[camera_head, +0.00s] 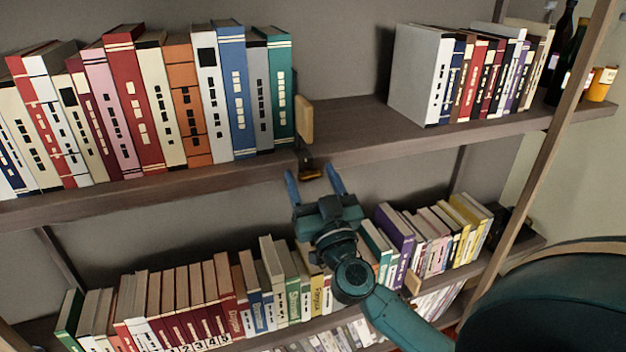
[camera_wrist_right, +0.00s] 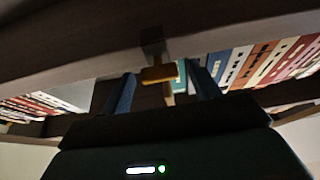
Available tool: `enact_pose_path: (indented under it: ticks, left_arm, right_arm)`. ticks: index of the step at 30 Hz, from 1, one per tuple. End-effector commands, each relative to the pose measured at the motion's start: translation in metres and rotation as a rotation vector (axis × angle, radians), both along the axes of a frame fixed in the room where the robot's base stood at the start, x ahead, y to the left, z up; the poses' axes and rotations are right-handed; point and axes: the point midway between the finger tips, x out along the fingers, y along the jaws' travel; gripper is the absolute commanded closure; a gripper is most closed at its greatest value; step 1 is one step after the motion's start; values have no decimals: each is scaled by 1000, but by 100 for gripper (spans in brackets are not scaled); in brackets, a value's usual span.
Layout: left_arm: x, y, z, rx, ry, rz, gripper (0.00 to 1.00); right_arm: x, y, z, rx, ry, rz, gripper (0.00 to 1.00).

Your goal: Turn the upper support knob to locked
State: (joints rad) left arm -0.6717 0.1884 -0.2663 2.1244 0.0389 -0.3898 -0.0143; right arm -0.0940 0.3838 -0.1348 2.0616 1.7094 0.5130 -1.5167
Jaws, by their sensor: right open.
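The upper support knob (camera_head: 309,173) is a small amber-brown piece at the front edge of the upper shelf, below a tan upright support (camera_head: 304,119) beside the green book. My right gripper (camera_head: 313,178) is open, its two blue fingers pointing up on either side of the knob in the head view. In the right wrist view the amber knob (camera_wrist_right: 159,73) hangs under a dark bracket, between the two blue fingers (camera_wrist_right: 163,88) and apart from both. I cannot tell how deep the fingers reach around it. My left gripper is not in view.
The upper shelf (camera_head: 365,140) holds a row of books at left and a white-ended group (camera_head: 421,75) at right, with bare board between. The lower shelf is full of books (camera_head: 185,300) close under my right arm. Dark bottles (camera_head: 560,50) and an orange jar (camera_head: 601,84) stand at far right.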

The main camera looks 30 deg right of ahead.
Motion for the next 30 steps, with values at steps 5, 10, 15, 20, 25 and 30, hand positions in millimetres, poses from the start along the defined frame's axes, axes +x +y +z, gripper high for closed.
enact_pose_path:
  ticks: [5,10,15,20,25,30]
  left_arm:
    - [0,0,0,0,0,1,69]
    - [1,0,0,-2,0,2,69]
    - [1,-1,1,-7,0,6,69]
    - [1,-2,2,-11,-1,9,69]
    - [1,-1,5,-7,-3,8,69]
    - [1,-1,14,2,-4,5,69]
  right_arm:
    - [0,0,0,0,0,0,48]
    - [0,0,0,0,0,0,62]
    - [0,0,0,0,0,1,76]
    - [0,0,0,1,0,0,83]
    - [0,1,1,20,-4,0,83]
    - [0,1,2,88,-18,2,83]
